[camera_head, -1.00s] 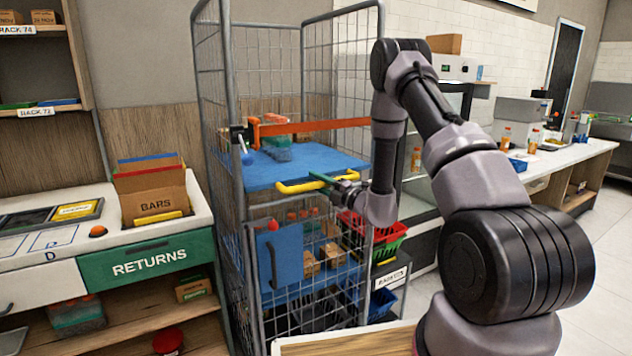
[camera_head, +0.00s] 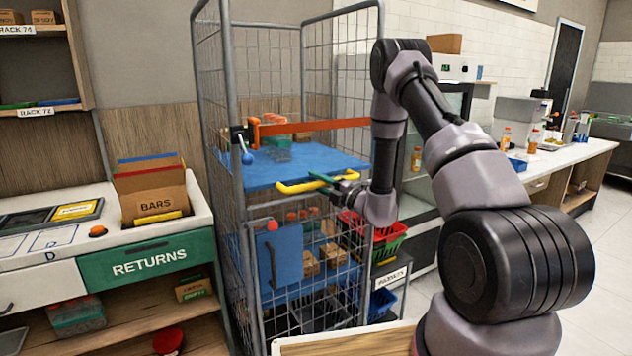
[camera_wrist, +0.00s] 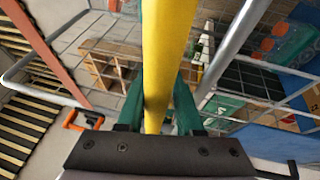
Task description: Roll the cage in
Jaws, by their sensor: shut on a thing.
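The roll cage (camera_head: 233,90) is a tall grey wire frame with blue shelves, standing in the middle of the head view. A yellow handle (camera_head: 300,187) sits at the front edge of its upper blue shelf (camera_head: 262,172). An orange-red strap (camera_head: 320,126) runs across the cage above that shelf. My gripper (camera_head: 335,181) is shut on the yellow handle from the right. In the wrist view the yellow handle (camera_wrist: 166,60) passes between the green fingers (camera_wrist: 160,100). The cage holds bottles and boxes on its lower shelf. Its wheels are hidden.
A returns counter (camera_head: 150,262) with a bars box (camera_head: 153,200) stands close to the cage's left. Red and green baskets (camera_head: 388,238) stand just right of the cage. A long counter (camera_head: 570,155) is at the far right, with clear floor before it.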

